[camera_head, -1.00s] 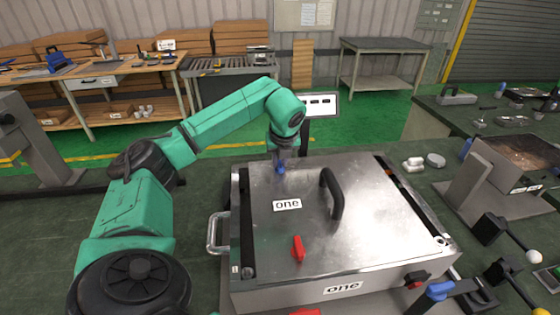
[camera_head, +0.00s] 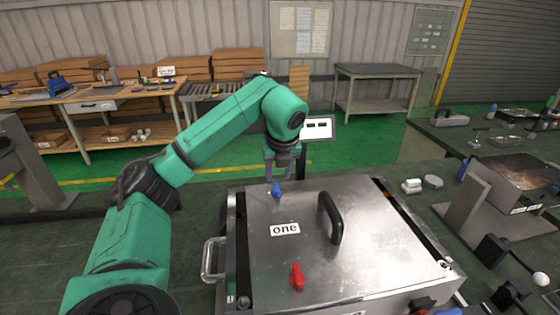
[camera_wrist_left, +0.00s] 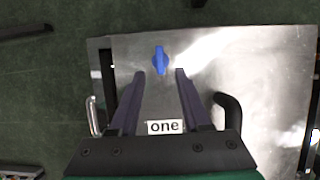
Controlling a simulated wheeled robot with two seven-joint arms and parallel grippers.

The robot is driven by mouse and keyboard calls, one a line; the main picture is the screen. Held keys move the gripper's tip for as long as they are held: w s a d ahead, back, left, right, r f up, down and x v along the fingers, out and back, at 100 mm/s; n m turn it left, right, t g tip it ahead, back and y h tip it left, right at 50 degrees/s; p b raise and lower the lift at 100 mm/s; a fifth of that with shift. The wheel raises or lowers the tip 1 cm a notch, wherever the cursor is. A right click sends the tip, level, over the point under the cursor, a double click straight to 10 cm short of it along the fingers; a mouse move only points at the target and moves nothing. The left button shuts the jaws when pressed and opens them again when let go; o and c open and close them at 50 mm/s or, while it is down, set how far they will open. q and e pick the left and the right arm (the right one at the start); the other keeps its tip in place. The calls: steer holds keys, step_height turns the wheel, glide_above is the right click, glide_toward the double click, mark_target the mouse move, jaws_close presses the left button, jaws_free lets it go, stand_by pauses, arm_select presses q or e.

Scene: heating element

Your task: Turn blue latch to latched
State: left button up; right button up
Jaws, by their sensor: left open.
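The blue latch (camera_head: 276,189) stands on the metal lid (camera_head: 370,232) near its far left corner. In the left wrist view the blue latch (camera_wrist_left: 159,60) lies just beyond the fingertips, centred between them, its long side running up and down the picture. My left gripper (camera_head: 279,178) is open and empty, above and behind the latch; in the left wrist view its two fingers (camera_wrist_left: 160,72) are well apart and do not touch the latch. A red latch (camera_head: 297,276) sits at the lid's near side. My right gripper is not in view.
A black handle (camera_head: 331,218) rises from the middle of the lid. A metal side handle (camera_head: 213,260) juts out at the left. Loose parts (camera_head: 412,186) lie on the table to the right.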

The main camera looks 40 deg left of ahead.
arm_select(q)
steer(key=p+v, duration=0.2)
steer(key=v, duration=0.6)
steer(key=shift+p, duration=0.4)
steer(key=shift+d, duration=0.1)
